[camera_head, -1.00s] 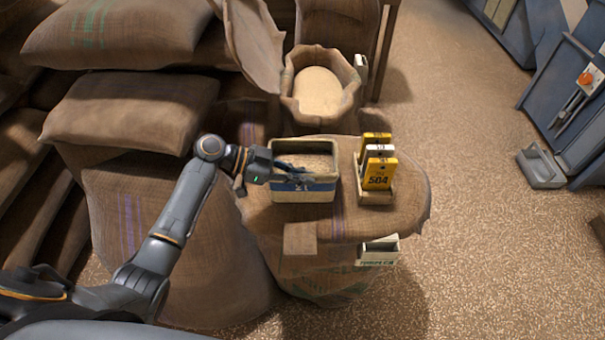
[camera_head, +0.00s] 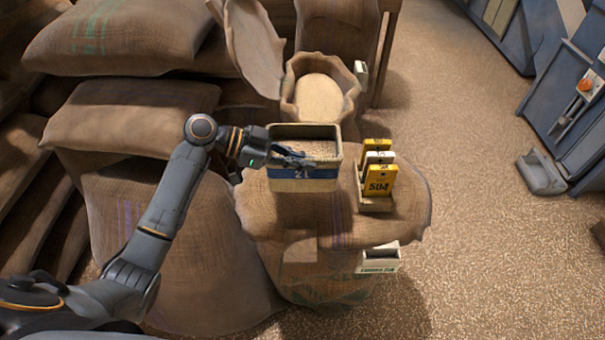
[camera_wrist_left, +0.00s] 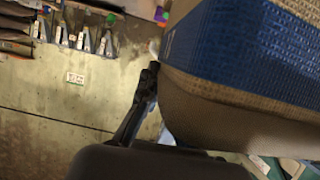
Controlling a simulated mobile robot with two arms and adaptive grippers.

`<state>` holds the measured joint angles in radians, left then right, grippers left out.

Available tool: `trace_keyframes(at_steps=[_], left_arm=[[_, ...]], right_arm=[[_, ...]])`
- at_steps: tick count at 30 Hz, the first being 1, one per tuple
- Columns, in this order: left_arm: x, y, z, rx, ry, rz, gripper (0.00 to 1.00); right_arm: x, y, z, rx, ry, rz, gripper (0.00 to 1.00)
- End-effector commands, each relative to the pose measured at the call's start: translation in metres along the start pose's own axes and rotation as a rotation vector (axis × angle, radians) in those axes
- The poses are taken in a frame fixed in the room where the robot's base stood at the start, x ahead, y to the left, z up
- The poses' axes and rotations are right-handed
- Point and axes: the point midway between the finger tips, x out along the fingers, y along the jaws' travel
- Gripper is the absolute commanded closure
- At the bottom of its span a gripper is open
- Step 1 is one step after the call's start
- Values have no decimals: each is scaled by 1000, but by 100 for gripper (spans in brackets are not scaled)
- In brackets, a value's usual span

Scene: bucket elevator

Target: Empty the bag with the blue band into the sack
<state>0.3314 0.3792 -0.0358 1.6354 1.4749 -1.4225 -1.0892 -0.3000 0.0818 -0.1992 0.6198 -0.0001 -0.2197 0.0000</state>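The bag with the blue band (camera_head: 305,185) is a tan, box-shaped open bag full of grain. My left gripper (camera_head: 294,160) is shut on its left front side, the dark fingers showing against its wall. The bag looks upright and raised above the sack top below. In the left wrist view the bag (camera_wrist_left: 245,55) fills the upper right, its blue band and underside showing, with a dark finger (camera_wrist_left: 145,100) beside it. The open sack (camera_head: 350,103), holding pale grain, stands behind the bag with its rim rolled out. My right gripper is not in view.
A small rack (camera_head: 375,204) with yellow and white number cards stands just right of the bag on the sack top (camera_head: 410,215). A labelled tray (camera_head: 378,262) hangs at its front. Stacked full sacks (camera_head: 130,115) crowd the left. The floor at right is mostly clear.

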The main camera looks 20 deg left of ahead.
Motion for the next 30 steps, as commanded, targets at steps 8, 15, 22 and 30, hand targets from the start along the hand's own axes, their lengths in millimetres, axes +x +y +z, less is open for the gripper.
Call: trace_keyframes(at_steps=[8, 15, 22, 30], left_arm=[[-10, -1, -26, 6, 6, -2, 100], [-10, 0, -27, 6, 6, -2, 100], [-14, 3, -23, -4, 5, -16, 100], [-39, 32, -2, -63, 3, -128, 100]], right_arm=[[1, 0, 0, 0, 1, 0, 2], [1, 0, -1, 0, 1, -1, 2], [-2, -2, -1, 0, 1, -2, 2], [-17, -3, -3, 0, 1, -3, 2]])
